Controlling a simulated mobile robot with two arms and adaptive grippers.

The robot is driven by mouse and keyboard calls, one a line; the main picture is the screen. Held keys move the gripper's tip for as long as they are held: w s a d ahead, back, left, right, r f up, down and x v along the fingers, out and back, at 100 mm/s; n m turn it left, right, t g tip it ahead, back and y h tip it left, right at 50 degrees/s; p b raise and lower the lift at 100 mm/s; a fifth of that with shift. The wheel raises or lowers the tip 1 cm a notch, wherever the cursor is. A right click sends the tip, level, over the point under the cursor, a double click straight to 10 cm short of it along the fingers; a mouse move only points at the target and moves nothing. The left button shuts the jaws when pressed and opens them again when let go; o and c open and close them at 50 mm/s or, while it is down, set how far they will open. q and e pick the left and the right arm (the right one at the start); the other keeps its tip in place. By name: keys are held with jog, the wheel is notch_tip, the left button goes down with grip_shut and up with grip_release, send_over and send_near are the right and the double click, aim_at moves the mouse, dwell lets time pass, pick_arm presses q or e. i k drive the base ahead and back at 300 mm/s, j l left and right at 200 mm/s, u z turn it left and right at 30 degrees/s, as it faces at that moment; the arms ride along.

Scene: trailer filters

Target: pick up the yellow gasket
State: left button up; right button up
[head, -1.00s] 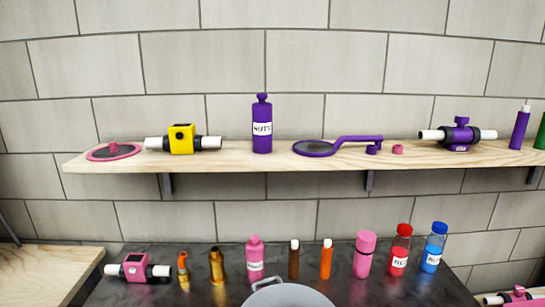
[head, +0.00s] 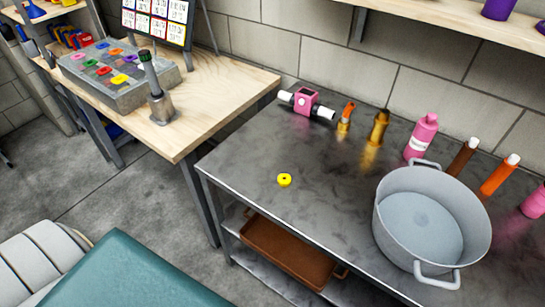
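The yellow gasket (head: 284,180) is a small ring with a dark centre hole. It lies flat on the dark metal table (head: 245,155), left of the grey pot and near the table's front left part. Nothing touches it. Another yellow piece (head: 120,79) sits among coloured pieces in the grey block on the wooden table. Neither of my grippers shows in the head view.
A large grey pot (head: 432,215) stands right of the gasket. Behind are a pink-and-white device (head: 306,103), brass fitting (head: 378,128) and several bottles. A wooden table (head: 200,110) holds a grey block (head: 118,90). A brown tray (head: 290,250) lies on the lower shelf.

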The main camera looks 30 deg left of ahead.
aim_at(284, 179)
jog(key=u, duration=0.75)
